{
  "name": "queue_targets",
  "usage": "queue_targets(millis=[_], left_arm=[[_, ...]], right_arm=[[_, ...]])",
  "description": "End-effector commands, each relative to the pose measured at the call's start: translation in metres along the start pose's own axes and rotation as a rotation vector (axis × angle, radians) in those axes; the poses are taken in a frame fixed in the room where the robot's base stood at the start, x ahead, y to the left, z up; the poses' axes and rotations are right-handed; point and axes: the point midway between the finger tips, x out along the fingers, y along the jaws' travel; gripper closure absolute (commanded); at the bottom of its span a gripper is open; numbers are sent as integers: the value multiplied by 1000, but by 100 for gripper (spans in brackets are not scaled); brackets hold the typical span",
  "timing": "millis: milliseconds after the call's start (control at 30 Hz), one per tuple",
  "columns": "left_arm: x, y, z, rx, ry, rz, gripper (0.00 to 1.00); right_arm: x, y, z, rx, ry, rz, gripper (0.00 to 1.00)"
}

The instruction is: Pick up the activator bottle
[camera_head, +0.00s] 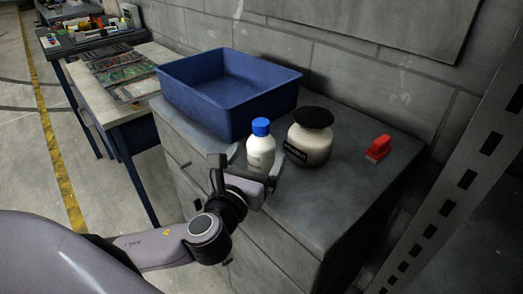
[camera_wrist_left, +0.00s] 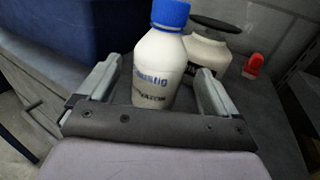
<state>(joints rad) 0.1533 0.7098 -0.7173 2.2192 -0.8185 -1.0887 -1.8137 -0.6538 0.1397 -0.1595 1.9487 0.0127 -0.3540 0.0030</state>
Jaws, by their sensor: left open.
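A white bottle with a blue cap (camera_head: 261,147), apparently the activator bottle, stands upright on the grey cabinet top. My left gripper (camera_head: 247,172) is open at the near side of the bottle. In the left wrist view its two fingers lie left and right of the bottle, with visible gaps on both sides. I cannot tell how far the fingertips reach around it.
A white jar with a black lid (camera_head: 310,137) stands close to the right of the bottle. A blue bin (camera_head: 228,88) is behind it. A red object (camera_head: 378,148) lies farther right. The grey cabinet top (camera_head: 330,196) is clear in front. A metal post (camera_head: 459,175) rises at right.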

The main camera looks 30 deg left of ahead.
Motion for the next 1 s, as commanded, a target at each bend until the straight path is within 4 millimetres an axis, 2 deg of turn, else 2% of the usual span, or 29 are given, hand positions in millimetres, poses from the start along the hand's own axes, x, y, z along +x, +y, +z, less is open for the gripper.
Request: queue_targets(millis=[100, 200, 500, 567, 700, 767, 1000], left_arm=[[18, 1, -1, 0, -1, 1, 8], [28, 1, -1, 1, -1, 1, 8], [32, 1, -2, 0, 1, 0, 8], [32, 1, -2, 0, 1, 0, 24], [32, 1, -2, 0, 1, 0, 70], [32, 1, -1, 0, -1, 0, 79], [32, 1, 0, 0, -2, 0, 79]], right_arm=[[0, 0, -1, 0, 0, 0, 37], [-1, 0, -1, 0, 0, 0, 37], [0, 0, -3, 0, 4, 1, 37], [0, 0, -3, 0, 4, 1, 37], [0, 0, -3, 0, 4, 1, 37], [0, 0, -3, 0, 5, 1, 37], [0, 0, -4, 0, 5, 1, 37]])
